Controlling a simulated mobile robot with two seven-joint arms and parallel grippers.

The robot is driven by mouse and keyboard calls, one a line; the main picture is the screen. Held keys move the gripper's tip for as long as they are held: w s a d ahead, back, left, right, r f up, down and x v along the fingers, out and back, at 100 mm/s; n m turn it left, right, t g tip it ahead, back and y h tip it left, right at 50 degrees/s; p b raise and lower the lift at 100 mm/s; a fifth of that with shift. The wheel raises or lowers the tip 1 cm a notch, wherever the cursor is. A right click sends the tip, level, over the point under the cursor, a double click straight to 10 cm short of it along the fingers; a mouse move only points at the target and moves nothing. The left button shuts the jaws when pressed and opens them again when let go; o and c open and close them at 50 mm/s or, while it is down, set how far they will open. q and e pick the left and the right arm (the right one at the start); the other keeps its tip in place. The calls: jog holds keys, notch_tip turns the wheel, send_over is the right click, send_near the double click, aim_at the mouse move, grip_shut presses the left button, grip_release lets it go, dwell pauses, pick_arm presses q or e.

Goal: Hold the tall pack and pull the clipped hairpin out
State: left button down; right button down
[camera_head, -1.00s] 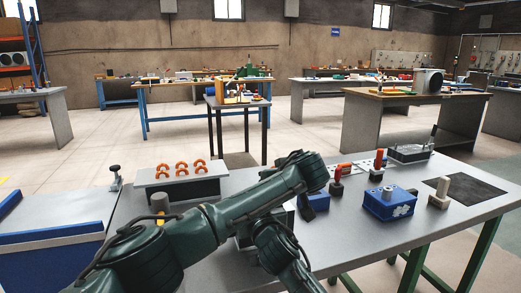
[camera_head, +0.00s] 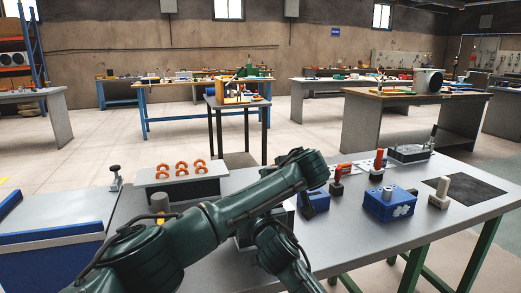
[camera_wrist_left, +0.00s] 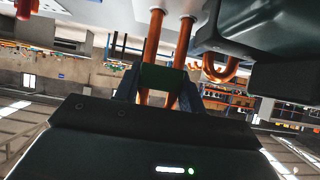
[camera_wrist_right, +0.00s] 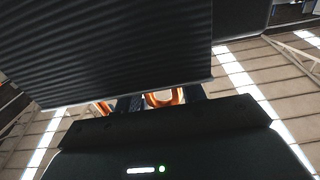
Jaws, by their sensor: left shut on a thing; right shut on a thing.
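In the left wrist view, the hairpin (camera_wrist_left: 153,42) shows as two copper legs running up toward a pale grey surface. A dark green block, seemingly its clip (camera_wrist_left: 163,77), bridges the legs. My left gripper (camera_wrist_left: 158,90) is shut on this clipped part. In the right wrist view, the tall pack (camera_wrist_right: 120,45) is a dark ribbed block filling the upper part. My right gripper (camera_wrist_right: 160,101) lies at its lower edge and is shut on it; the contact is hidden. Orange bends (camera_wrist_right: 165,98) show behind the fingers.
In the head view, a rack with orange bends (camera_head: 178,168) stands at the back left of the grey table. A blue block (camera_head: 389,203), a beige post (camera_head: 440,191), a red-handled tool (camera_head: 337,175) and a black mat (camera_head: 470,188) are on the right. My arm crosses the middle.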

pick_arm(q)
jog(key=shift+r, duration=0.4)
jog(key=shift+r, duration=5.45)
pick_arm(e)
jog(key=c, duration=0.7)
grip_release()
jog(key=shift+c, duration=0.2)
jog(key=shift+o, duration=0.4)
jog(key=o, duration=0.7)
jog(key=shift+c, duration=0.2)
